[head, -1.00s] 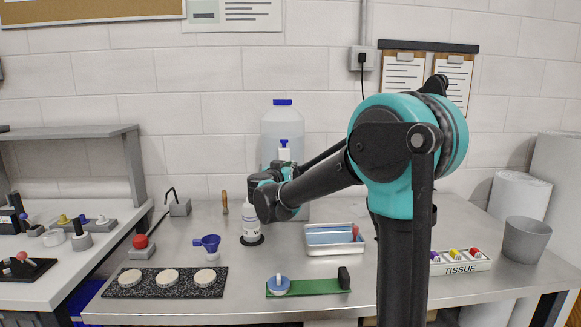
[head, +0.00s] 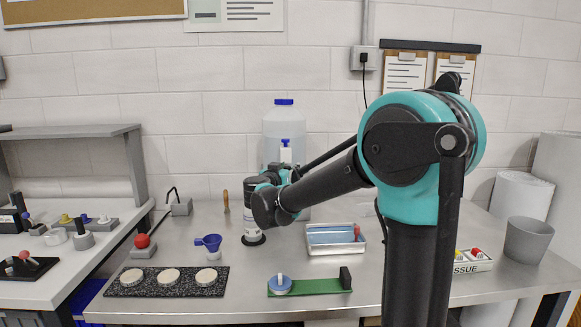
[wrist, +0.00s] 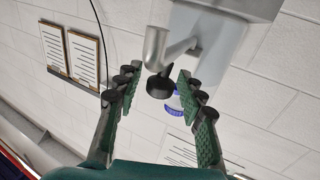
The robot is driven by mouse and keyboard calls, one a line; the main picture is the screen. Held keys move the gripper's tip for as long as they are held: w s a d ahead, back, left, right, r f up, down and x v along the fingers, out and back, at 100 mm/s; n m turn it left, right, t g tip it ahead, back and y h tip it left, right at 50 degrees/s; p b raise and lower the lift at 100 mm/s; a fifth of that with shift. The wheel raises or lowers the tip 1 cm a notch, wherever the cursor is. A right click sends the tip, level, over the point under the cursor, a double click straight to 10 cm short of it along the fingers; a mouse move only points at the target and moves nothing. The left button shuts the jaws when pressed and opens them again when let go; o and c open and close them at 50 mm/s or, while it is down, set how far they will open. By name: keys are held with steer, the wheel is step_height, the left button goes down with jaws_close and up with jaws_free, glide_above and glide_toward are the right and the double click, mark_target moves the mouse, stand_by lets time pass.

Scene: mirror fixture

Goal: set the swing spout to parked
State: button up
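The swing spout (wrist: 177,48) shows in the wrist view as a bent grey pipe with a black round knob (wrist: 160,86) at its end. My gripper (wrist: 157,74) is open, its two green-padded fingers apart on either side of the knob. I cannot tell from this view whether a finger touches it. Nothing is visibly held. In the head view my forearm and wrist hide the spout and the fingers, in front of the large jug (head: 284,128).
A metal tray (head: 331,247) lies to the right, and a green board (head: 318,286) in front. Open bench lies between these things.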

steer(key=v, duration=0.9)
steer(key=shift+s, duration=0.1)
